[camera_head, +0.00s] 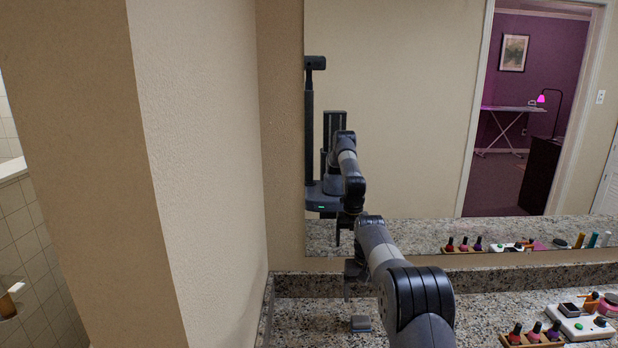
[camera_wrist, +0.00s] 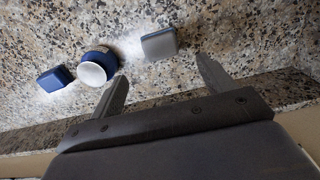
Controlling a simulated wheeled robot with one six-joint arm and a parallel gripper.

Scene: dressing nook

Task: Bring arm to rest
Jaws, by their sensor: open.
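My arm reaches forward over the speckled granite counter (camera_head: 310,318) toward the mirror. My gripper (camera_head: 349,292) points down above the counter near the wall corner, partly hidden behind my arm in the head view. In the wrist view my gripper (camera_wrist: 161,70) has its two fingers spread apart with nothing between them. A small grey-blue box (camera_head: 361,323) lies on the counter close to the gripper. The wrist view shows a grey-topped blue box (camera_wrist: 159,43), a round blue jar with a white top (camera_wrist: 97,68) and another dark blue box (camera_wrist: 55,79), all beyond the fingers.
A wooden rack with nail polish bottles (camera_head: 532,338) and a white tray with small items (camera_head: 582,323) stand at the right. A beige wall (camera_head: 200,150) stands close on the left. The mirror (camera_head: 410,90) fills the back and reflects my body.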

